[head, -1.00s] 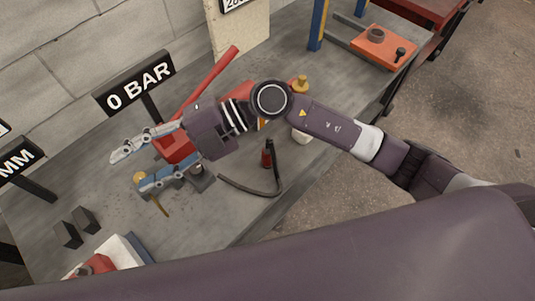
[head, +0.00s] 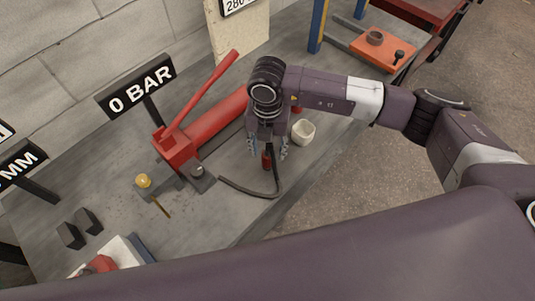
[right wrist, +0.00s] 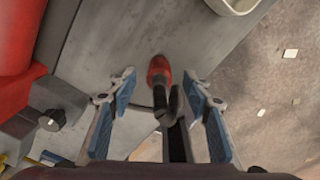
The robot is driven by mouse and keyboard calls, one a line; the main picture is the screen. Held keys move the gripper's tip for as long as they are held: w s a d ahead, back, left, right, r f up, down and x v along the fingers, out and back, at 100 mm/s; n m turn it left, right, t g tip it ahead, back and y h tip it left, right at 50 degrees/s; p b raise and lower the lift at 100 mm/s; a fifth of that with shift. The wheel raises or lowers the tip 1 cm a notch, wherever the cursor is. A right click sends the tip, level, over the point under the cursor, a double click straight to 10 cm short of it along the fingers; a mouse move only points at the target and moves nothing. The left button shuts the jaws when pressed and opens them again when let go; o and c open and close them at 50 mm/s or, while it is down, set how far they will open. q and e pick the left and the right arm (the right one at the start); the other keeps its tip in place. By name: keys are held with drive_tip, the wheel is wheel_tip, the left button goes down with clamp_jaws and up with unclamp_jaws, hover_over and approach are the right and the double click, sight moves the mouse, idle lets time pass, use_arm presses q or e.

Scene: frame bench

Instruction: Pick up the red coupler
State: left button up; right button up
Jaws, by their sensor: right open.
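The red coupler (head: 266,160) stands on the grey bench at the end of a black hose (head: 273,186). My right gripper (head: 268,152) is above it, pointing down, with its fingers on either side of the coupler. In the right wrist view the red coupler (right wrist: 159,72) lies between and slightly beyond the two blue-padded fingers of my right gripper (right wrist: 163,84). The fingers are apart and open, and I see no contact with the coupler. A black part of it runs back toward the palm. My left gripper is not in view.
A red hand pump (head: 207,122) with a raised lever stands left of the gripper. A white cup (head: 302,132) is close on the right, near the bench edge. A "0 BAR" sign (head: 137,85) stands behind.

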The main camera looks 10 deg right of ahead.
drive_tip(key=shift+a+f, duration=0.1)
drive_tip(key=shift+f, duration=1.25)
clamp_jaws()
drive_tip(key=shift+r, duration=0.1)
